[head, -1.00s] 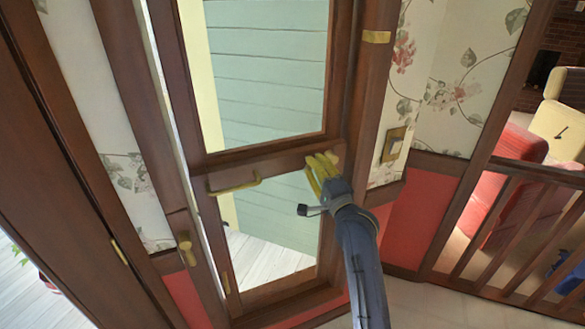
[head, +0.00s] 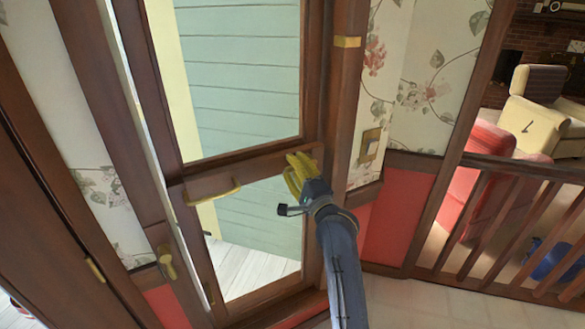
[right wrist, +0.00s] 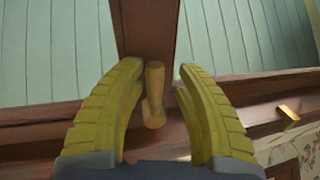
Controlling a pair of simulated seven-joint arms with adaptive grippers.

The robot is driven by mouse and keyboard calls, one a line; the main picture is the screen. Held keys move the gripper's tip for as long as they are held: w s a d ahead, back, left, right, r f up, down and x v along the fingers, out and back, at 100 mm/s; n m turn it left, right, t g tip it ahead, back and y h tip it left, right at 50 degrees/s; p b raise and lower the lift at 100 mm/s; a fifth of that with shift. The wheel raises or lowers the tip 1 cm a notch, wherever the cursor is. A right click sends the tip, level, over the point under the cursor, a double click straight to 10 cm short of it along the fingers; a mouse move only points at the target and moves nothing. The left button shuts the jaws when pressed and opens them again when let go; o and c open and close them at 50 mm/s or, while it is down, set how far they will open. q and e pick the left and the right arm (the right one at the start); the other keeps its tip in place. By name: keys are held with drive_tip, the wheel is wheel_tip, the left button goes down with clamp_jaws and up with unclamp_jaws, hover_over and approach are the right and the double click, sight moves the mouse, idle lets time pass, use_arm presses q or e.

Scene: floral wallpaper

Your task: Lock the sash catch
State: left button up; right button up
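The sash catch (right wrist: 154,95) is a small brass-coloured lever on the brown window frame. It shows between my right gripper's two fingers in the right wrist view, with gaps on both sides. My right gripper (head: 300,172) has yellow fingers and is at the right end of the sash's cross rail in the head view. There it hides most or all of the catch. It also shows in the right wrist view (right wrist: 156,90), open, its fingers apart on either side of the lever. My left gripper is not in view.
A brass bar handle (head: 212,195) is on the cross rail's left part. A brass lever (head: 168,265) sits on the left post. A brass switch plate (head: 371,145) is on the floral wall at right. A wooden railing (head: 500,215) stands further right.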

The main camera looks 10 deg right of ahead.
drive_tip(key=shift+o, duration=0.6)
drive_tip(key=shift+f, duration=0.1)
drive_tip(key=shift+s+f, duration=0.1)
drive_tip(key=shift+s, duration=0.05)
drive_tip(key=v, duration=1.1)
drive_tip(key=shift+s+d, duration=0.2)
drive_tip(key=shift+s, duration=0.1)
